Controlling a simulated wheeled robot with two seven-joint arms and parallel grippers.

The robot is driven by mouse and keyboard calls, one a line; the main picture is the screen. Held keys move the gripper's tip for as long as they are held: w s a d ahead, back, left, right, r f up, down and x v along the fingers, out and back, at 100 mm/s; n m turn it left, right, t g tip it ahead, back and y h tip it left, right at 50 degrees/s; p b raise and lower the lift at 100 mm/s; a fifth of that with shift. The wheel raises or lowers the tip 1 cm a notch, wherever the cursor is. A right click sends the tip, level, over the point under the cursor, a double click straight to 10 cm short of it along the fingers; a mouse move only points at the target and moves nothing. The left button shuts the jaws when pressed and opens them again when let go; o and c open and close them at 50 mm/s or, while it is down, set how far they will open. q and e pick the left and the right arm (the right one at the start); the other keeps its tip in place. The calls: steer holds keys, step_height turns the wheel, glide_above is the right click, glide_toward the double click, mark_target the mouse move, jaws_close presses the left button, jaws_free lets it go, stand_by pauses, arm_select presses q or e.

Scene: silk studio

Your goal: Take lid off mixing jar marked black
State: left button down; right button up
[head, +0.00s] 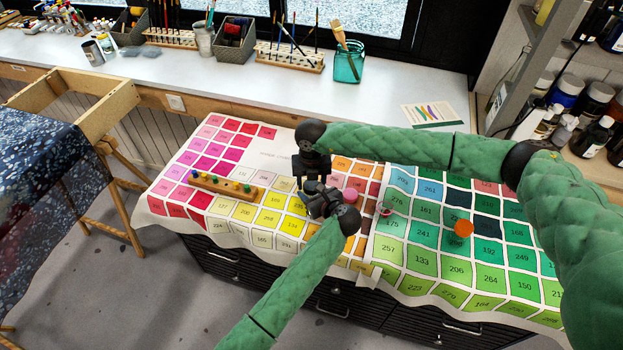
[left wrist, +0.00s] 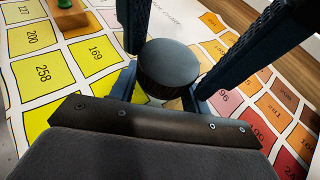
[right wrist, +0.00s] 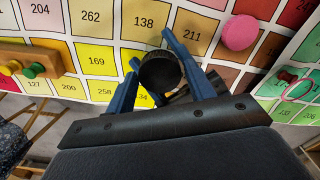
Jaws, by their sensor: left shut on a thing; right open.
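The mixing jar with the black lid shows in the left wrist view (left wrist: 168,66), where a little pale jar wall is visible under the lid. My left gripper (head: 318,203) is shut on the jar from the side, below the lid. My right gripper (head: 311,172) comes down from above and is open. In the right wrist view the round black lid (right wrist: 160,74) lies between its two spread fingers, and I cannot tell whether they touch it. In the head view the jar is hidden by the grippers.
A wooden rack with small coloured pegs (head: 227,187) stands to the left on the numbered colour chart (head: 262,152). A pink lid (right wrist: 240,32) is close to the right of the grippers. An orange lid (head: 463,228) lies farther right. The green squares around it are mostly clear.

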steer(key=c, duration=0.8)
steer(key=n, duration=0.3)
steer(key=shift+r, duration=0.1)
steer(key=n, duration=1)
steer(key=shift+n, duration=0.4)
steer(key=shift+w, duration=0.1)
steer(key=o, duration=1.1)
